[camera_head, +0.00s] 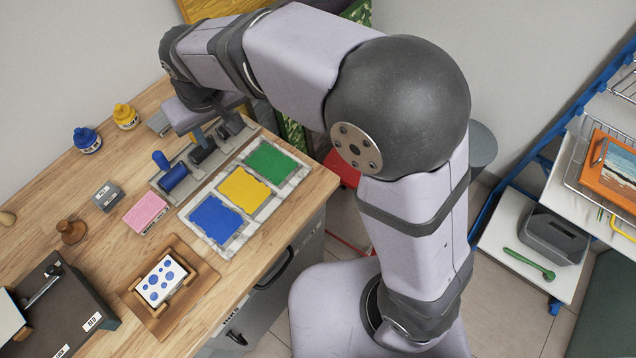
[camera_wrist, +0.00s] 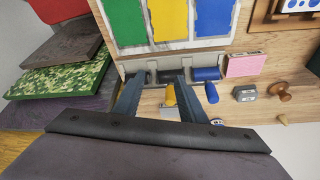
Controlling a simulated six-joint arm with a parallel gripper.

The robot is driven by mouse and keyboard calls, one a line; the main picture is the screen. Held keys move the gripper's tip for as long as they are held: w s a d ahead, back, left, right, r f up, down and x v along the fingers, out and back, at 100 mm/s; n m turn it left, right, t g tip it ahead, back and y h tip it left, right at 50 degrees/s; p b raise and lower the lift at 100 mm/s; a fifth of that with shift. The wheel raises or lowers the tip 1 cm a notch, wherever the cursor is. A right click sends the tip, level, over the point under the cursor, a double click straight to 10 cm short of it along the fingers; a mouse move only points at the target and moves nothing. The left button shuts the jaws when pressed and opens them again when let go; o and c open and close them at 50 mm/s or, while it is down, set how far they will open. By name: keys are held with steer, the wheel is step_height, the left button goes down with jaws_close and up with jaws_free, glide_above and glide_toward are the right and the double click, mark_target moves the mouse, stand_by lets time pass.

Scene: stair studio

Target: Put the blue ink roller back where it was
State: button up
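The blue ink roller (camera_head: 173,176) lies in the near-left slot of the grey rack (camera_head: 190,187), its blue handle pointing to the back left. In the wrist view the blue roller (camera_wrist: 207,74) is in the right part of the rack, just outside the right finger. My gripper (camera_wrist: 160,78) is open, with its fingers apart over the rack around the middle, dark roller (camera_wrist: 165,76). A yellow piece (camera_wrist: 170,95), apparently that roller's handle, shows between the fingers. In the head view my wrist hides part of the rack's far end.
Green, yellow and blue ink pads (camera_head: 214,219) lie on a sheet beside the rack. A pink block (camera_head: 145,213), grey box (camera_head: 107,196), stamp (camera_head: 71,231), blue bottle (camera_head: 87,141) and yellow bottle (camera_head: 126,117) stand around. A wooden tray (camera_head: 142,310) is in front.

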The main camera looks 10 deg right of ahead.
steer(key=s+d+f+m+g+h, duration=0.1)
steer(key=s+d+f+m, duration=0.15)
steer(key=d, duration=1.15)
steer(key=s+d+f+m+g, duration=0.1)
steer(key=s+d+f, duration=0.2)
steer(key=s+d, duration=0.3)
steer(key=s+d+f+m+g, duration=0.1)
steer(key=s+d+f+m, duration=0.1)
steer(key=s+d, duration=0.4)
steer(key=d+f, duration=0.1)
steer(key=d, duration=0.2)
steer(key=shift+f, duration=0.35)
steer(key=shift+s, duration=0.1)
